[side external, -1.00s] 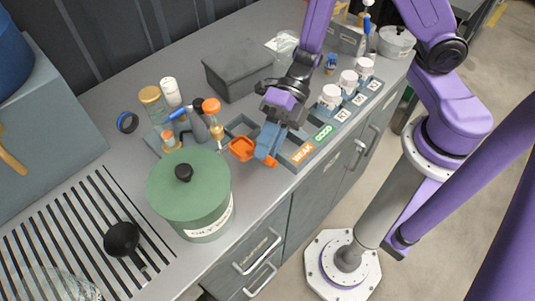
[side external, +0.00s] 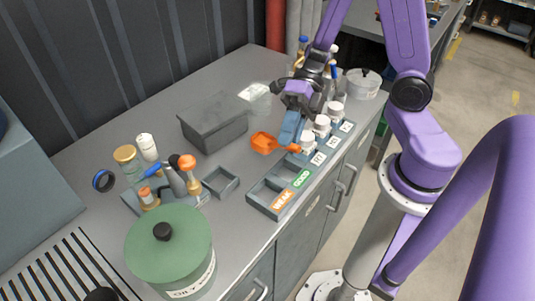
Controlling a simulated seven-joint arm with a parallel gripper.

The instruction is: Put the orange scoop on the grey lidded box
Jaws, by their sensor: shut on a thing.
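The orange scoop (side external: 264,142) is held at its handle by my gripper (side external: 290,144), which is shut on it. The scoop's bowl points left, above the counter near the back end of the sorting tray. The grey lidded box (side external: 213,121) sits on the counter to the left of the scoop, with its lid on. The scoop is apart from the box, with a gap between them. The fingertips partly hide the scoop's handle.
The sorting tray (side external: 252,198) with WEAK and GOOD labels lies along the front edge. White-capped jars (side external: 307,142) stand beside my gripper. A green lidded pot (side external: 170,245) and a bottle caddy (side external: 130,203) stand nearer. Bare counter lies between box and scoop.

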